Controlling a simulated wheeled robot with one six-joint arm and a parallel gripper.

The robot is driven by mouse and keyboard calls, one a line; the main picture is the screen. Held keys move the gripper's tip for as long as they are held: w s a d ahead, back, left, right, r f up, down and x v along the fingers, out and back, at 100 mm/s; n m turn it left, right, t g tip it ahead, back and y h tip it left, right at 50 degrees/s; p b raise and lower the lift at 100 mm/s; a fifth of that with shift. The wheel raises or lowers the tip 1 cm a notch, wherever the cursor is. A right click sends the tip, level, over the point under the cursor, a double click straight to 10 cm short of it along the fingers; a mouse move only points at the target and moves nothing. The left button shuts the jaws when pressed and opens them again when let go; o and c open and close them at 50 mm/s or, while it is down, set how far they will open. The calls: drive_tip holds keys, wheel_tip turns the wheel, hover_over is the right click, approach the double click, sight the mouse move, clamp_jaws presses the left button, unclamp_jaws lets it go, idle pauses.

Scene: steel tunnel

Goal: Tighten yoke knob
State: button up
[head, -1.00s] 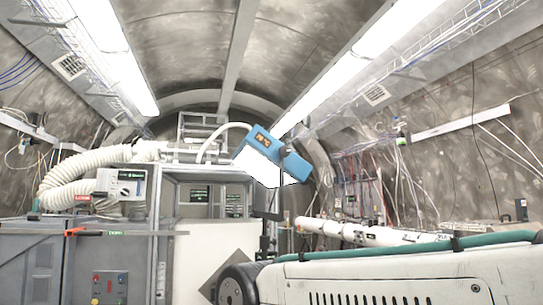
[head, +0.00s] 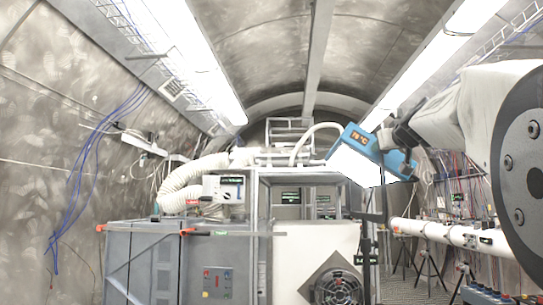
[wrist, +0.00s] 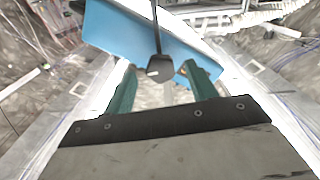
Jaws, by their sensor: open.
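A blue lamp-like unit (head: 381,150) with a bright white face hangs tilted right of centre in the head view, and its blue housing (wrist: 110,27) fills the top of the wrist view. A dark rounded knob (wrist: 160,70), which looks like the yoke knob, sits below the housing at the end of a thin dark stem. My gripper (wrist: 159,67) is open, with one green finger on each side of the knob. A gap shows on both sides, and I see no contact. In the head view my arm comes in from the right, and the fingers are not clear.
A grey cabinet (head: 160,262) with a ribbed hose stands left of centre. A metal frame (head: 258,205) stands beside the lamp. A white beam pipe (head: 440,232) on stands runs along the right. Free air lies in front of the lamp.

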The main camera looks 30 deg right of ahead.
drive_tip(key=shift+x, duration=2.35)
drive_tip(key=shift+a, duration=0.1)
drive_tip(key=c, duration=1)
drive_tip(key=shift+m, duration=0.8)
drive_tip(key=o, duration=1)
drive_tip(key=v, duration=0.7)
drive_tip(key=shift+s+a, duration=0.2)
drive_tip(key=shift+s, duration=0.2)
